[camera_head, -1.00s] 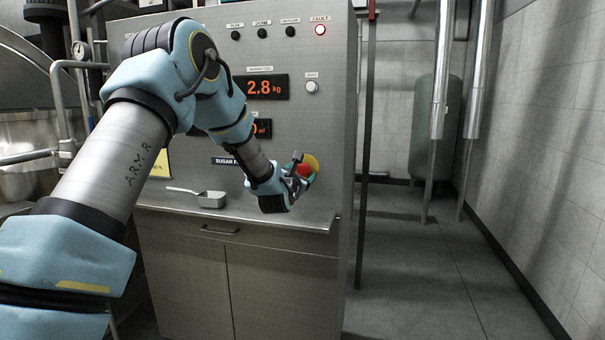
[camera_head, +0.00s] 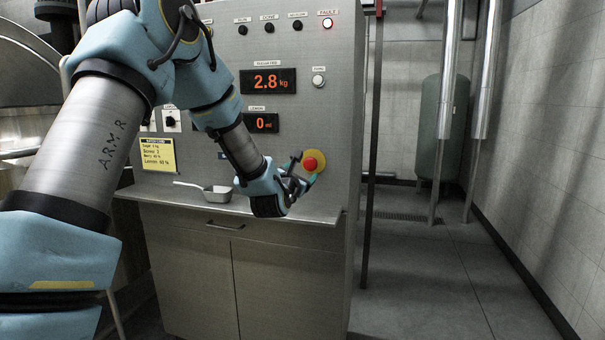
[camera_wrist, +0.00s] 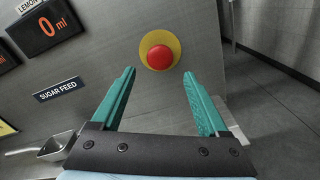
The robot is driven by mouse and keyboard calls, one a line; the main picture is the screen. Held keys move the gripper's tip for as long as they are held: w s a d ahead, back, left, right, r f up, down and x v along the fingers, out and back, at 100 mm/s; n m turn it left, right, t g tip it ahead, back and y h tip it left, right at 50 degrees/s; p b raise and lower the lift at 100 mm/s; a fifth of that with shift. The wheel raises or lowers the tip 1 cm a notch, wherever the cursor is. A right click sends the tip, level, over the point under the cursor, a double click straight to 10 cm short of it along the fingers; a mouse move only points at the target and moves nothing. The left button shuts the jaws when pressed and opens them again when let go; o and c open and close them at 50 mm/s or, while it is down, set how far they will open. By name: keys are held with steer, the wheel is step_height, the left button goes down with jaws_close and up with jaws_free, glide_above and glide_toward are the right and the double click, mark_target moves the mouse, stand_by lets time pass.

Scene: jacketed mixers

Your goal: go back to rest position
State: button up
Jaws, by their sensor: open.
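My gripper (camera_head: 304,173) is in front of the steel control panel, near the red mushroom button on a yellow plate (camera_head: 311,162). In the wrist view the two teal fingers (camera_wrist: 160,95) are spread wide with nothing between them. The red button (camera_wrist: 160,58) shows beyond the fingertips, apart from them. My arm reaches in from the left of the head view, bent at the elbow, and covers part of the panel.
The panel (camera_head: 330,100) has a display reading 2.8 kg (camera_head: 268,81), one reading 0 ml (camera_head: 262,122) and a lit red lamp (camera_head: 327,23). A metal scoop (camera_head: 215,194) lies on the counter ledge. Open floor (camera_head: 440,270) lies to the right.

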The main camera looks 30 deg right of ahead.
steer(key=s+a+f+m+g+y, duration=0.1)
steer(key=a+f+m+g+y, duration=0.15)
steer(key=a+m, duration=0.45)
steer(key=s+a+f+m+g+y, duration=0.1)
steer(key=a+f+m+y, duration=0.2)
steer(key=a, duration=0.8)
steer(key=s+a+f+m+g+y, duration=0.1)
steer(key=a+f+m+g+y, duration=0.2)
steer(key=a, duration=0.5)
steer(key=s+a+f+m+g+y, duration=0.1)
steer(key=s+a+f+m+g, duration=0.1)
steer(key=s+a+m, duration=0.3)
steer(key=s+a+f+m+g+y, duration=0.1)
steer(key=s+a+m, duration=0.4)
steer(key=s+a, duration=0.7)
steer(key=shift+s+a+f+m+g+y+p, duration=0.4)
steer(key=shift+g+y, duration=0.35)
steer(key=shift+g, duration=0.3)
steer(key=shift+w, duration=0.1)
